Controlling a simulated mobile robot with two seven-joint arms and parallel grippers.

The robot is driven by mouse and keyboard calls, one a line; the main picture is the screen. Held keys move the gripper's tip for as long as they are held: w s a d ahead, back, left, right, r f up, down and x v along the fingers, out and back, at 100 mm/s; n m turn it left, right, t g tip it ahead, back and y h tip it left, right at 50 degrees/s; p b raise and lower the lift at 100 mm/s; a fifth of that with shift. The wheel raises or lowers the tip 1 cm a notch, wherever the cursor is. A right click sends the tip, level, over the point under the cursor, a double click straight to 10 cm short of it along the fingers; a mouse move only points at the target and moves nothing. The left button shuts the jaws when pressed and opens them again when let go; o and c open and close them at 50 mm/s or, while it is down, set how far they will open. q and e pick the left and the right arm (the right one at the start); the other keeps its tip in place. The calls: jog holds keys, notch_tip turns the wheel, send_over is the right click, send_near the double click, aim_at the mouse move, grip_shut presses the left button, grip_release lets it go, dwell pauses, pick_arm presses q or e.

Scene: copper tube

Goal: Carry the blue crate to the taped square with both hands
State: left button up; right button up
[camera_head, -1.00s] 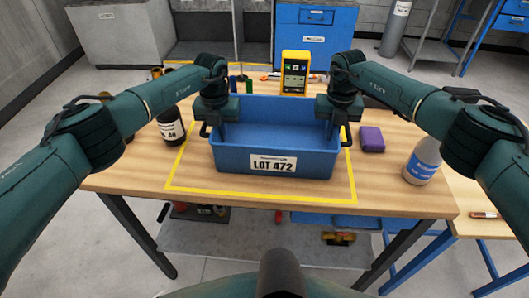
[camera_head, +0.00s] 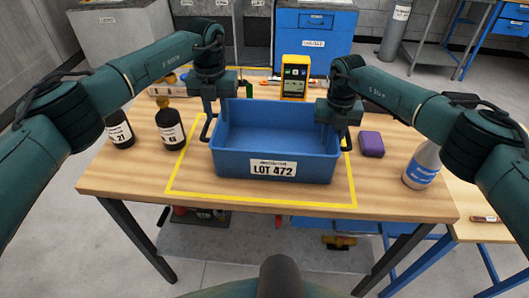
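The blue crate (camera_head: 230,163), labelled LOT 472, sits upright on the wooden table inside the yellow taped square (camera_head: 260,200). It looks empty. Its left handle (camera_head: 206,128) shows clear of any finger. My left gripper (camera_head: 216,108) is open and empty, just above the crate's back left corner, apart from the handle. My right gripper (camera_head: 337,128) is down at the crate's right side, by the right handle (camera_head: 348,142). Its fingertips are partly hidden against the crate wall, so I cannot tell whether they are open or shut.
Two dark bottles (camera_head: 171,130) stand left of the square. A yellow handheld device (camera_head: 295,78) is behind the crate. The table's front strip is clear.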

pick_arm(q)
notch_tip(320, 180, up, 3)
jog(key=shift+r, duration=0.2)
pick_arm(e)
jog(key=shift+r, duration=0.25)
notch_tip(320, 180, up, 12)
jog(key=shift+f, duration=0.2)
